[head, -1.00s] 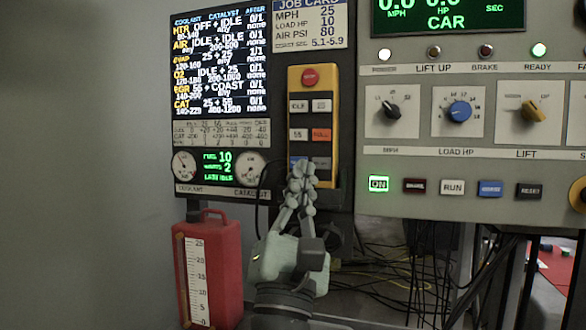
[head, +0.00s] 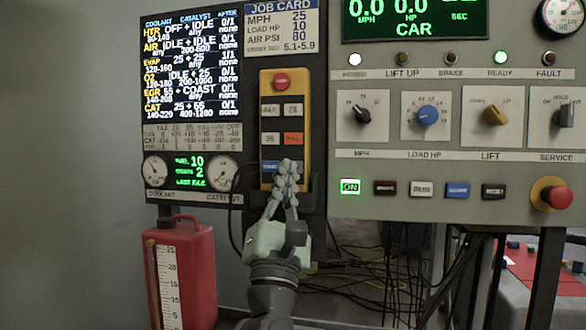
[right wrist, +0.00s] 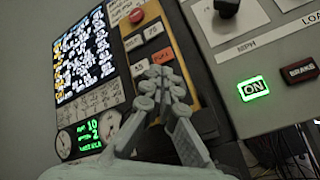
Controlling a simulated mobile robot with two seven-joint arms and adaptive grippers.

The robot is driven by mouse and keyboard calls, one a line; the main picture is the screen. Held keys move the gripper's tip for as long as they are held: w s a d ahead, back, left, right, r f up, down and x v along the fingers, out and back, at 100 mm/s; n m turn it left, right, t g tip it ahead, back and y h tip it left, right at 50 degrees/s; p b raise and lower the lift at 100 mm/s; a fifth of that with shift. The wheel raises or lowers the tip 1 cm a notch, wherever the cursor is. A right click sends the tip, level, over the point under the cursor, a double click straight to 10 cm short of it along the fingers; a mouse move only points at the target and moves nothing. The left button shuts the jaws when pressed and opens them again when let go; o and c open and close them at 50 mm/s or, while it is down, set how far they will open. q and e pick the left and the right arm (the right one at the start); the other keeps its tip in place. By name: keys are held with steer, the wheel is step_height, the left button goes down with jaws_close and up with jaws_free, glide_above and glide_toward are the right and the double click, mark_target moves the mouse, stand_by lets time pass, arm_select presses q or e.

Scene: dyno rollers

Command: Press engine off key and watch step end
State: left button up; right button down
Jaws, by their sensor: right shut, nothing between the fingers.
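The yellow key pendant (head: 287,115) hangs upright with a red button (head: 281,82) on top and rows of keys: IDLE and 25, 55 and an orange-red one. A blue key (head: 270,167) shows at the lower left; the lower right key is hidden by my fingers. I cannot read which key is engine off. My right gripper (head: 287,176) is shut and empty, its fingertips in front of the pendant's lower end; touching or apart, I cannot tell. In the right wrist view the fingertips (right wrist: 160,84) overlap the lower keys. The display (head: 190,66) lists the steps.
A small panel (head: 190,172) reads 10, 2 and LAST IDLE between two gauges. A red can (head: 188,275) stands below it. The control console (head: 455,175) with knobs, lit ON button (head: 350,187) and red stop button (head: 551,195) fills the right. Cables (head: 385,265) hang below.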

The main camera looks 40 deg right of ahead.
steer(key=shift+w+d, duration=0.5)
steer(key=shift+d, duration=0.1)
steer(key=shift+w+d, duration=0.1)
stand_by(1.1)
steer(key=shift+w+d, duration=0.2)
steer(key=shift+w+d, duration=0.25)
steer(key=shift+d, duration=0.1)
stand_by(0.8)
stand_by(0.4)
steer(key=shift+s+a, duration=0.55)
steer(key=shift+a, duration=0.15)
steer(key=shift+s+a, duration=1.65)
steer(key=shift+a, duration=0.25)
stand_by(1.9)
